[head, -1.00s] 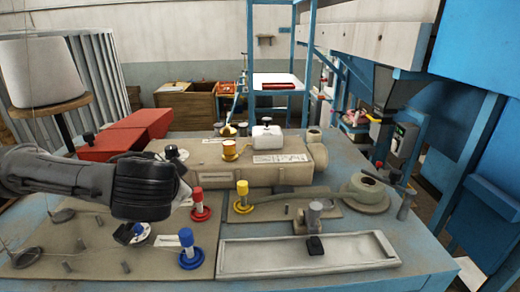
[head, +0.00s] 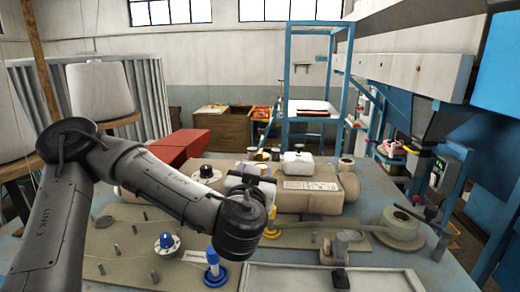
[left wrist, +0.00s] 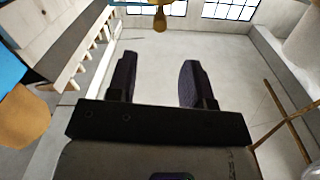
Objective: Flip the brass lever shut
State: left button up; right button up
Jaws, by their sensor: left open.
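Small brass-coloured parts (head: 264,156) show at the back of the beige box on the table in the head view, behind my left gripper. They are too small and too covered to tell which is the lever or how it stands. My left arm comes in from the left, and its dark wrist joint hangs over the front of the table. My left gripper (head: 253,171) shows behind that joint, pointing away, in front of the brass parts. In the left wrist view its two dark fingers (left wrist: 158,80) are apart with nothing between them. My right gripper is not in view.
The beige box (head: 310,200) carries a white block (head: 297,164) and a black knob (head: 207,172). Blue-knobbed (head: 215,270) and yellow-knobbed (head: 272,220) posts stand in front. Red boxes (head: 185,145) stand behind left.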

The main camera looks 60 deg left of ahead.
aim_at(259, 158)
pick_arm(q)
jog(key=p+x, duration=0.3)
jog(key=x, duration=0.5)
jog(key=shift+w+a+p, duration=0.3)
jog(key=shift+w+a, duration=0.05)
jog(key=shift+a, duration=0.15)
jog(key=shift+c, duration=0.4)
grip_shut()
jog(key=f+b, duration=0.1)
jog(key=b, duration=0.9)
jog(key=shift+w+f+t+y+b, duration=0.1)
jog(key=shift+f+t+y+b, duration=0.2)
jog(key=shift+y+b, duration=0.1)
jog(key=shift+d+r+b, duration=0.1)
jog(key=shift+r+b, duration=0.35)
jog(key=shift+b, duration=0.05)
